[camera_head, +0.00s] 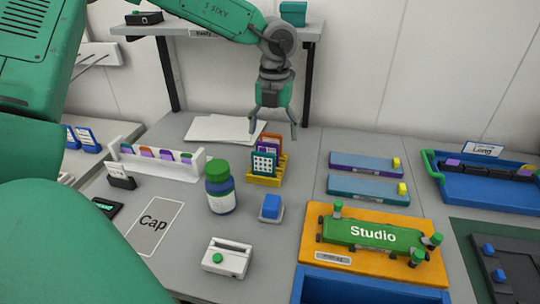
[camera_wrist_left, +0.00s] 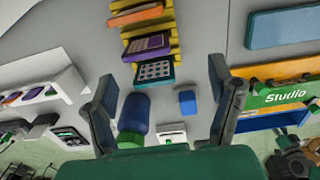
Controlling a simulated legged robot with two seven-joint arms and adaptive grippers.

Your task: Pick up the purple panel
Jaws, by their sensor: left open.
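A purple panel (camera_head: 268,148) stands in a yellow rack (camera_head: 264,181), between a teal keypad panel (camera_head: 263,165) in front and an orange panel (camera_head: 272,137) behind. In the left wrist view the purple panel (camera_wrist_left: 147,47) has a printed grid face, and its lower part is hidden by the teal panel (camera_wrist_left: 153,72). My left gripper (camera_head: 273,134) points down over the rack area, open and empty, with its fingers spread. In the wrist view its fingers (camera_wrist_left: 162,78) frame the space near the teal panel. My right gripper is not in view.
A green-capped blue bottle (camera_head: 220,188) stands left of the rack, and a small blue block (camera_head: 271,207) in front of it. White papers (camera_head: 222,128) lie behind. Two long bars (camera_head: 366,163) lie to the right. An orange tray with a green Studio block (camera_head: 372,233) is front right.

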